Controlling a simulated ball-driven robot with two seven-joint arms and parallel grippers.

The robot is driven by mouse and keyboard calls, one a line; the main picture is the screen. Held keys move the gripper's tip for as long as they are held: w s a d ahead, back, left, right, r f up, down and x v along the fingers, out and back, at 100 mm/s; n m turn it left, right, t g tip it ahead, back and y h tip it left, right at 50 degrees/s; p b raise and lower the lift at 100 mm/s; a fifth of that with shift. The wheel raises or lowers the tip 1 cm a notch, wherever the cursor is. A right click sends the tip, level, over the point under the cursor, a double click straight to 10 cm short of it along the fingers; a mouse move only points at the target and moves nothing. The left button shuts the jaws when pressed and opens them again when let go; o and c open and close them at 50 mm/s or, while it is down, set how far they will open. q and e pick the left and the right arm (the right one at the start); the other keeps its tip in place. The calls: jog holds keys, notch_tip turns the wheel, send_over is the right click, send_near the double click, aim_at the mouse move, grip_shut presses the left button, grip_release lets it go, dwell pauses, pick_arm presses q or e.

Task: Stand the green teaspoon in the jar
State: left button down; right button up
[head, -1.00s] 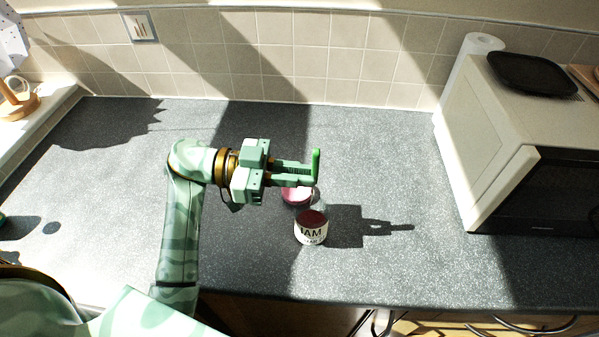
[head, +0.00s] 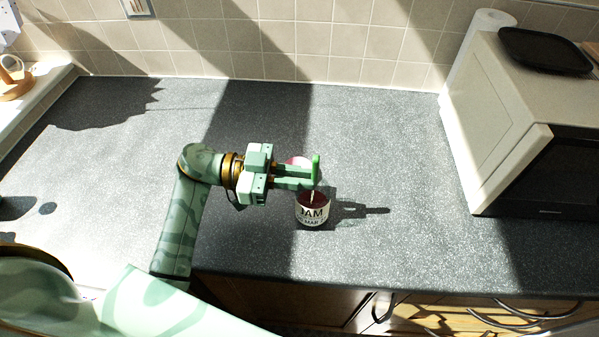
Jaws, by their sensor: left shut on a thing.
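The jam jar (head: 313,212) stands upright on the grey counter, with a white label and dark red contents. My left gripper (head: 314,178) is just above the jar's mouth, shut on the green teaspoon (head: 317,168). The teaspoon is about upright, its green handle showing at the fingertips. A thin pale part below the fingers reaches down to the jar's opening; it looks to be at or inside the mouth, but how deep I cannot tell. My right gripper is not in view.
A pinkish round thing (head: 298,161), perhaps a lid, is partly hidden behind my left gripper. A microwave (head: 515,130) with a black tray (head: 545,50) on top stands at the right, a paper roll (head: 480,45) behind it. The counter between jar and microwave is clear.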

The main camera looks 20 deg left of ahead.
pick_arm(q)
jog(key=c, duration=1.4)
grip_release()
jog(key=shift+a, duration=0.1)
jog(key=v, duration=1.6)
jog(key=shift+s+r, duration=0.1)
